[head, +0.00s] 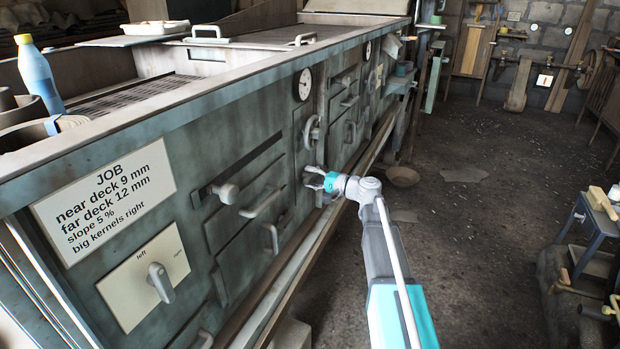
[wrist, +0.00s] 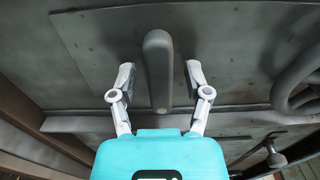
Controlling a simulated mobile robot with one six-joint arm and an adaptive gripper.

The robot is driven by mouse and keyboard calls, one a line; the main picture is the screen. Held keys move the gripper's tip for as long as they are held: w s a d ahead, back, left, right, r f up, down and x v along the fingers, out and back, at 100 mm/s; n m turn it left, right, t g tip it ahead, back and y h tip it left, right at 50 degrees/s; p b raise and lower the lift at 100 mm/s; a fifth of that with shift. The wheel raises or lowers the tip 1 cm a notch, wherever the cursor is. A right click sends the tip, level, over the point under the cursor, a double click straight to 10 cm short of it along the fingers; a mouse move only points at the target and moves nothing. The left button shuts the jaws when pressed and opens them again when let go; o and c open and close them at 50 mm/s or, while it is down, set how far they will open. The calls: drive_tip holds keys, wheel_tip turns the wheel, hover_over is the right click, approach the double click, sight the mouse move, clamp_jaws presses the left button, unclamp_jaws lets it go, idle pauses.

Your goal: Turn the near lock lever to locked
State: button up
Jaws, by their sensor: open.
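A rounded grey lever (wrist: 158,68) stands out from the machine's metal panel in the wrist view. My gripper (wrist: 158,80) is open, with one finger on each side of this lever and a visible gap on both sides. In the head view my gripper (head: 318,178) is close to the green-grey machine front (head: 250,150), below a handwheel (head: 311,132). My gripper hides most of the lever there. No label on this lever is visible, and its lock position cannot be told.
A knob (head: 226,193), a bar handle (head: 263,203) and another lever (head: 272,238) project from the front nearer the camera. A left/right selector (head: 160,283) is nearest. In the wrist view, a curved tube (wrist: 290,82) lies right of my fingers. The floor (head: 460,230) at right is mostly clear.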

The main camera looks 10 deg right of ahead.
clamp_jaws()
drive_tip(key=shift+a, duration=0.15)
